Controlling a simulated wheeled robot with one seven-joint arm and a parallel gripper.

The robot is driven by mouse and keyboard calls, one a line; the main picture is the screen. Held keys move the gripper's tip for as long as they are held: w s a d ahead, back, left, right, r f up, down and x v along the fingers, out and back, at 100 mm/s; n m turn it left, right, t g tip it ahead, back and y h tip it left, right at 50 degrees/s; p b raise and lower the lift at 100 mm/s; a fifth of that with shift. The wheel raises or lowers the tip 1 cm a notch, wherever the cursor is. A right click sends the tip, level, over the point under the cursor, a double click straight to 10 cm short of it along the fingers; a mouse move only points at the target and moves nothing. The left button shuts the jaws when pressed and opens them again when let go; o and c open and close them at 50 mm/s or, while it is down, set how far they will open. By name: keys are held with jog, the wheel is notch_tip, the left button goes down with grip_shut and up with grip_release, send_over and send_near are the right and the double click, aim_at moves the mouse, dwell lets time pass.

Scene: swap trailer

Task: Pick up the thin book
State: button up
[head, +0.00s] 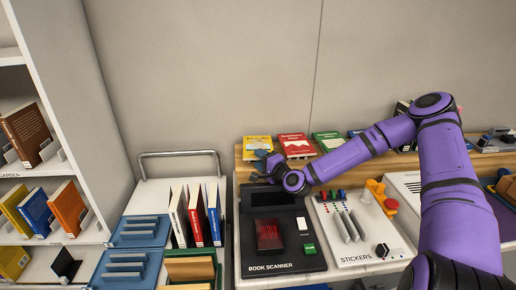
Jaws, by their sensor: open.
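I cannot tell which book is the thin one. My gripper (262,170) is open, small and dark in this view, over the back end of the black book scanner (288,262). It is to the right of and beyond the upright books, apart from them. I see nothing held in it, though its fingers are hard to make out.
A yellow book (257,143), a red book (296,145) and a green book (328,140) lie on the wooden ledge behind the scanner. Blue slotted racks (140,230) sit left of the upright books. A sticker panel (358,235) is right of the scanner. Bookshelves (85,120) stand at left.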

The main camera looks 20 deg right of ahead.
grip_shut()
jog(key=shift+r, duration=0.15)
